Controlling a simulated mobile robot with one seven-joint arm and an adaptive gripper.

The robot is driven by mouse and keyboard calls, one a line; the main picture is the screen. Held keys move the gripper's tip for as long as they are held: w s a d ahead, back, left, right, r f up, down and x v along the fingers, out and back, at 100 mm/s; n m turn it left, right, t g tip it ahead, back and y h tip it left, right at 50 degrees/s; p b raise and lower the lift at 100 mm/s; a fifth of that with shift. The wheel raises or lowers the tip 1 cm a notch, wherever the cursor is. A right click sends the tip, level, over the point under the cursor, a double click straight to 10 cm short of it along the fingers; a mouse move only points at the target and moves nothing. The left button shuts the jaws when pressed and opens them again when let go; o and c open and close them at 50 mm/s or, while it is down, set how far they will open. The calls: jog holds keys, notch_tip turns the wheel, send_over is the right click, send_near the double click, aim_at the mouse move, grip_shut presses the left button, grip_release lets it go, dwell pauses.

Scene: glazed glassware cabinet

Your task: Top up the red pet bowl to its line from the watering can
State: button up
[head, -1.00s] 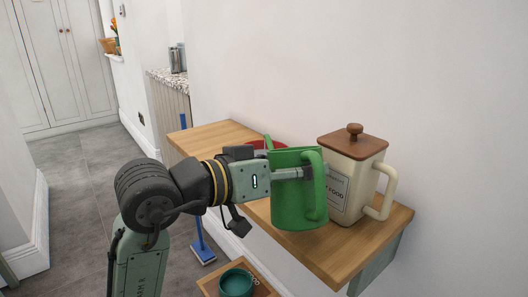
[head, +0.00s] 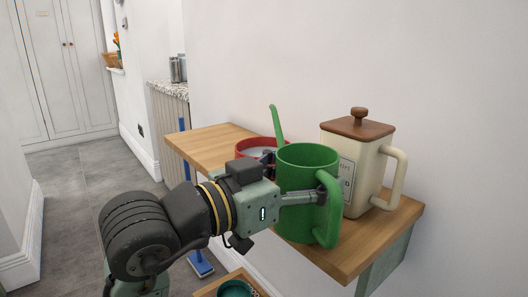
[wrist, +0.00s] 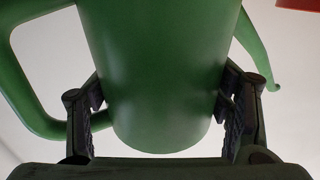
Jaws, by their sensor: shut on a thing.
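The green watering can (head: 306,170) is in my gripper (head: 295,190), whose fingers are shut around its body. It is close to upright, with its handle to the right and its thin spout rising at the back left. In the wrist view the can's body (wrist: 160,70) fills the space between both finger pads (wrist: 160,115). The red pet bowl (head: 256,147) stands on the wooden shelf behind and left of the can. Pale contents show inside it, but its line and level cannot be made out. My gripper and the can partly hide it.
A cream lidded food canister (head: 358,165) with a handle stands close right of the can. The wooden shelf (head: 205,142) is clear at its left end. A teal bowl (head: 235,289) sits in a wooden tray below. A blue-handled brush (head: 201,265) stands on the floor.

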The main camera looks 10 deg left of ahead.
jog(key=shift+r, duration=0.1)
jog(key=shift+r+p, duration=2.1)
jog(key=shift+r, duration=0.35)
